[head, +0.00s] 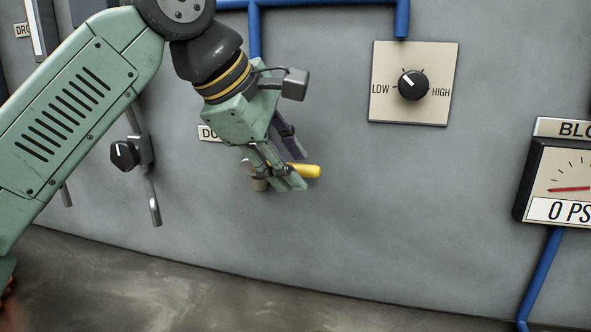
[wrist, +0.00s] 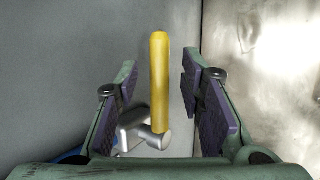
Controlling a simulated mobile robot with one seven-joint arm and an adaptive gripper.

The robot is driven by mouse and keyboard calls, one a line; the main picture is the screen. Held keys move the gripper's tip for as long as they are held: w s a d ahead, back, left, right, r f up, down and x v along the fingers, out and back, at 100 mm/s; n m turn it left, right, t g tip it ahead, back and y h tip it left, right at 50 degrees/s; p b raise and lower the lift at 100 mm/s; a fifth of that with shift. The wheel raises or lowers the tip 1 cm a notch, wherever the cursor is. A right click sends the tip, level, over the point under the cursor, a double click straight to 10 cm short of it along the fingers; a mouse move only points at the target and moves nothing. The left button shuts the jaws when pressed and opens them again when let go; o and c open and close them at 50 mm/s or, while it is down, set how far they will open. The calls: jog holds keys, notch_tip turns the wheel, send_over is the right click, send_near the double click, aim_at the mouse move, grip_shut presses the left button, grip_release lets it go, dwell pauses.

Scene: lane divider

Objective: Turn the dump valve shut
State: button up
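The dump valve's yellow handle (head: 308,171) sticks out to the right of my gripper (head: 296,170) in the head view, lying roughly level. In the wrist view the yellow handle (wrist: 159,80) stands between my two fingers, joined to a silver valve stem (wrist: 152,138) at its lower end. My gripper (wrist: 160,100) is open, with purple pads apart on both sides of the handle and a visible gap to each. The valve's label (head: 208,132), partly hidden by my gripper, shows "DU". Most of the valve body is hidden behind my gripper in the head view.
A LOW–HIGH knob panel (head: 414,108) is on the wall to the upper right. A pressure gauge (head: 562,185) reads 0 PSI at the far right. A black knob (head: 124,155) with a metal lever is left of my gripper. Blue pipes (head: 330,4) run above. The wall below the valve is clear.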

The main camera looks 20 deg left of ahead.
jog(key=v, duration=0.5)
dwell(0.4)
